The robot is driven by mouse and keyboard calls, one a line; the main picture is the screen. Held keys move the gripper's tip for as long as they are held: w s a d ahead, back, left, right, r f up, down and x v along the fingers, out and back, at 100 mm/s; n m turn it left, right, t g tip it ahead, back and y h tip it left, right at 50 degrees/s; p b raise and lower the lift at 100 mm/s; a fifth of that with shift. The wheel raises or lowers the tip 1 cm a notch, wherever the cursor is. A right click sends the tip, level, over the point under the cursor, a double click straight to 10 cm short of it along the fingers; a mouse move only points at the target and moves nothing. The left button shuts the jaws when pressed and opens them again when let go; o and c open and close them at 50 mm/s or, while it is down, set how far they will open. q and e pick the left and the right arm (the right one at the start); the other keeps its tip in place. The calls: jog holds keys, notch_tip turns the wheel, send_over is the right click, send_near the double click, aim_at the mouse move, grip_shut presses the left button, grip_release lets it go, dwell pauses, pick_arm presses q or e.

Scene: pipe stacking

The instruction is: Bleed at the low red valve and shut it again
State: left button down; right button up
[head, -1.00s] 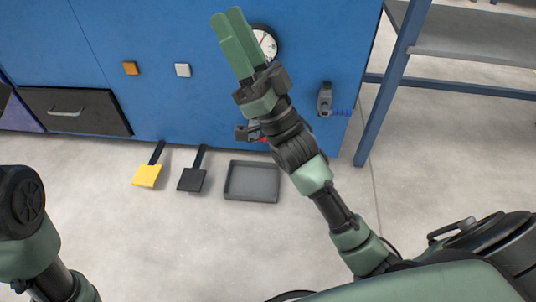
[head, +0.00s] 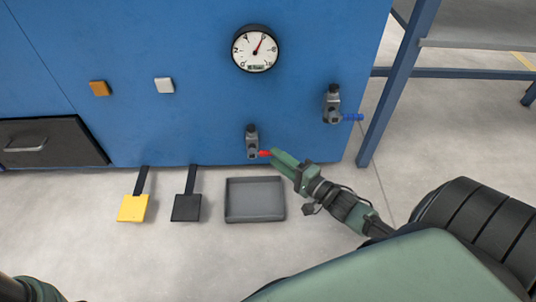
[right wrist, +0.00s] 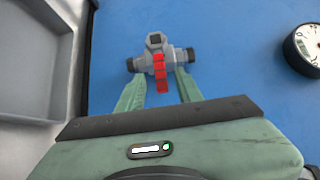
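The low red valve (head: 252,143) is a grey fitting low on the blue cabinet, with a red lever (head: 264,153) pointing right in the head view. In the right wrist view the valve (right wrist: 152,58) is ahead, its red lever (right wrist: 161,72) between my fingers. My right gripper (head: 275,154) is at the lever's end, also seen in the right wrist view (right wrist: 158,85). It is open, with blue gaps showing between lever and fingers. My left gripper is out of view. The round gauge (head: 255,48) above has its red needle up and slightly right.
A grey tray (head: 255,215) lies on the floor below the valve. A yellow pedal (head: 132,208) and a black pedal (head: 186,208) stand left of it. A second valve with a blue lever (head: 333,104) is higher right. A blue-framed rack (head: 398,85) stands at the right.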

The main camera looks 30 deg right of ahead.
aim_at(262, 153)
jog(key=shift+b+x, duration=0.65)
jog(key=shift+x, duration=1.05)
grip_shut()
